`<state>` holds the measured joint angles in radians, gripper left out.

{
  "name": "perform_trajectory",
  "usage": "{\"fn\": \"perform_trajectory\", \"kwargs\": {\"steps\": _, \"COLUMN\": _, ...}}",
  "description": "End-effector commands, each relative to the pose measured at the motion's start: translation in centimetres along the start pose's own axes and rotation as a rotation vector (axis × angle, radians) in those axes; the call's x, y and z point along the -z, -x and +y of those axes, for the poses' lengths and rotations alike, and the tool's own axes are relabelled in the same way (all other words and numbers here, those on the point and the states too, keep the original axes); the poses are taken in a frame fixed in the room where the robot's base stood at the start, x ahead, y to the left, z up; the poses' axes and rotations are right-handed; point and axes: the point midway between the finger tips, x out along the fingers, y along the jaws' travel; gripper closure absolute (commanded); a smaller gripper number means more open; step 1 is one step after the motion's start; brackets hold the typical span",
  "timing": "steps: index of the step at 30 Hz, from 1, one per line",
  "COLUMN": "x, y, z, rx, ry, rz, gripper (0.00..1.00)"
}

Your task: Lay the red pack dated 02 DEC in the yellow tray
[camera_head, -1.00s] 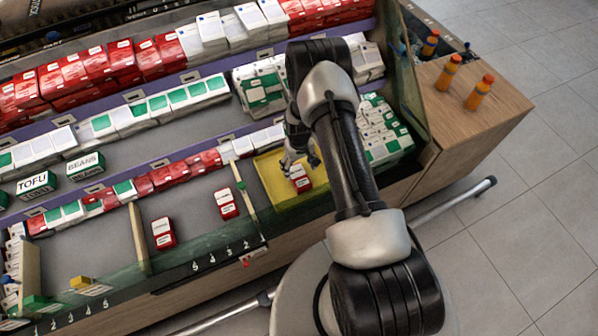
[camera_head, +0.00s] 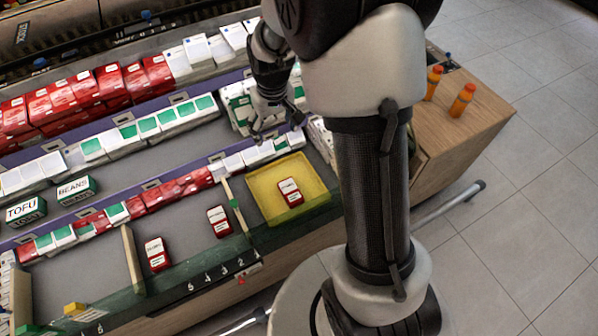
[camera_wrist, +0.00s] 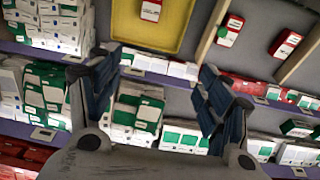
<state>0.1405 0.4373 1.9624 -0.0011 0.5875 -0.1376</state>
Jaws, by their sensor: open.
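A red pack with a white label (camera_head: 290,191) lies in the yellow tray (camera_head: 262,205); its printed date is too small to read. The same pack (camera_wrist: 151,10) and tray (camera_wrist: 125,22) show at the top of the wrist view. Two similar red packs, one (camera_head: 219,221) just left of the tray and one (camera_head: 157,253) further left, lie on the grey counter, their dates also unreadable. My gripper (camera_head: 278,130) is open and empty, above and behind the tray near the shelf rows. Its spread fingers (camera_wrist: 150,95) show in the wrist view with nothing between them.
Shelves of red, white and green packs (camera_head: 160,120) rise behind. Wooden dividers (camera_head: 133,258) split the counter. TOFU (camera_head: 25,210) and BEANS (camera_head: 76,189) boxes stand at left. Orange bottles (camera_head: 462,100) stand on the wooden end top at right. A small yellow block (camera_head: 75,309) lies at the front left.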

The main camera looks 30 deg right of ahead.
Motion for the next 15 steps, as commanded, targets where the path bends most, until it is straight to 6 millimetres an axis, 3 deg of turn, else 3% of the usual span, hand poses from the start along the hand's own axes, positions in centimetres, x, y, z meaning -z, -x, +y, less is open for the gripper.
{"fn": "perform_trajectory", "kwargs": {"steps": 1, "x": -0.6, "y": 2.7, "z": -0.5, "rx": -0.002, "ry": 0.002, "rz": 0.024, "gripper": 0.29}}
{"fn": "perform_trajectory", "kwargs": {"steps": 6, "x": -3.8, "y": 9.5, "z": -2.1, "rx": -0.002, "ry": 0.002, "rz": 0.072, "gripper": 0.29}}
{"fn": "perform_trajectory", "kwargs": {"steps": 15, "x": -12.0, "y": 18.0, "z": -4.4, "rx": 0.004, "ry": -0.001, "rz": 0.161, "gripper": 0.29}}
